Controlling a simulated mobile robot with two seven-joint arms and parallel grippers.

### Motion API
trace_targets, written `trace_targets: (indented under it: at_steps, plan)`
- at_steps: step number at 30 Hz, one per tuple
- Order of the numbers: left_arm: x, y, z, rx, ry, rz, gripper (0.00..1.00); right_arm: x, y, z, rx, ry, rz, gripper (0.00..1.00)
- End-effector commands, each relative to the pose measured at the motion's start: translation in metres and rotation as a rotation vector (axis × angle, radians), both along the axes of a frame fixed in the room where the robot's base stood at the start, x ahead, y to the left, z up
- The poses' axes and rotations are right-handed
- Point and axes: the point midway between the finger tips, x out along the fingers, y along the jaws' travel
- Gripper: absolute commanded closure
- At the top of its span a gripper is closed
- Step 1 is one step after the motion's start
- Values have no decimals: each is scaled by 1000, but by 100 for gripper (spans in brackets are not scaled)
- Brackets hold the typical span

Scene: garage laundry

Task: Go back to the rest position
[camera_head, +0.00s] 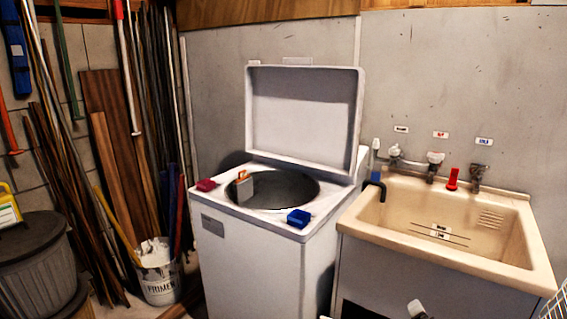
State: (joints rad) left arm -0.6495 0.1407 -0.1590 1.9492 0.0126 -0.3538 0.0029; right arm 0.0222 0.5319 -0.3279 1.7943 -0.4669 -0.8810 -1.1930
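Neither my left nor my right gripper can be made out in the head view. A small pale and dark piece shows at the bottom edge right of centre, and I cannot tell what it is. The white washing machine (262,262) stands in the middle with its lid (304,112) raised and its round drum opening (285,188) uncovered. A small grey item with orange parts (244,188) is at the left rim of the opening. I cannot tell whether it rests on the rim or hangs into the drum.
A red block (205,185) and a blue block (299,218) sit on the washer top. A beige sink (450,262) stands right of the washer, with a red item (452,179) on its back ledge. A white bucket (158,274), long poles and a grey bin (38,270) crowd the left.

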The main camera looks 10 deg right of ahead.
Motion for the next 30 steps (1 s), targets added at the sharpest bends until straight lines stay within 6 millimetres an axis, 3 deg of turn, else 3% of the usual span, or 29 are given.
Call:
trace_targets:
  at_steps: [1, 6, 10, 15, 21, 30]
  plan:
    - [1, 0, 1, 0, -2, 0, 52, -19, 21, -27, 173, 9, -12, 4]
    - [1, 0, 1, 0, -2, 0, 52, -81, 82, -84, 778, 15, -146, 4]
    - [1, 0, 1, 0, -2, 0, 52, -130, 119, -109, 1217, 15, -335, 4]
    - [1, -1, 1, -1, -2, -1, 52, -179, 147, -120, 1657, -12, -597, 4]
    - [1, -1, 1, -1, -2, -1, 52, -204, 156, -122, 1892, -49, -768, 4]
    - [1, 0, 0, 0, -1, 0, 52, -205, 157, -122, 1915, -54, -786, 4]
